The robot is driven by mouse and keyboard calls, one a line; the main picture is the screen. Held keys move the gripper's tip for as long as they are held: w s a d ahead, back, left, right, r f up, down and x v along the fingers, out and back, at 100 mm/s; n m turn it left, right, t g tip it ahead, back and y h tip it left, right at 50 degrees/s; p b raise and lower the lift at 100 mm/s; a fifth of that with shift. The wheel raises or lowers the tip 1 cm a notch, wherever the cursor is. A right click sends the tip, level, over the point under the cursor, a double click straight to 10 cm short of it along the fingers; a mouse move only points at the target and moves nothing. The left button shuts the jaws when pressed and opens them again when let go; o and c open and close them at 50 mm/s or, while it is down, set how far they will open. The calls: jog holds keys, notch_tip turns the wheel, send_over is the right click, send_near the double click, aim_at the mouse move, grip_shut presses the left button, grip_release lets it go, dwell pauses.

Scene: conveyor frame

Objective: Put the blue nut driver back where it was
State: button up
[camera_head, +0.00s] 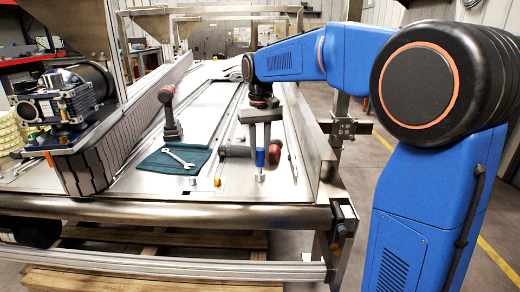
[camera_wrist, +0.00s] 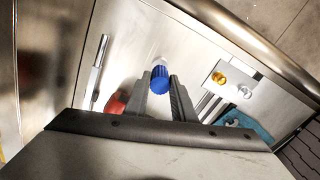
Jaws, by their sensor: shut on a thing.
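The blue nut driver (camera_head: 260,157) hangs upright below my gripper (camera_head: 260,142), its metal end pointing down close to the conveyor bed (camera_head: 232,188). I cannot tell whether that end touches the bed. In the wrist view the blue handle (camera_wrist: 160,78) sits between the two fingertips of my gripper (camera_wrist: 160,86), which is shut on it. The lower shaft is mostly hidden there behind the handle.
A red object (camera_head: 275,151) and a dark cylinder (camera_head: 236,151) lie just behind the driver. To the left are a teal cloth (camera_head: 152,165) with a wrench (camera_head: 180,158), a red-handled tool (camera_head: 169,112), a brass nut (camera_head: 217,182) and a silver nut (camera_head: 193,181). A side rail (camera_head: 318,150) stands at right.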

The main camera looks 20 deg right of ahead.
jog(key=shift+f, duration=0.1)
jog(key=o, duration=1.1)
jog(key=shift+c, duration=0.2)
notch_tip(320, 180, up, 12)
jog(key=s+d+f+t, duration=0.15)
jog(key=s+f, duration=0.25)
jog(key=s, duration=0.5)
jog(key=s+d+f+t, duration=0.1)
jog(key=s+d+f, duration=0.2)
jog(key=s, duration=0.6)
jog(key=s+d+f+t, duration=0.2)
jog(key=s+f, duration=1.3)
jog(key=shift+s+d+f, duration=0.2)
jog(key=shift+d+f, duration=0.05)
jog(key=shift+f, duration=0.1)
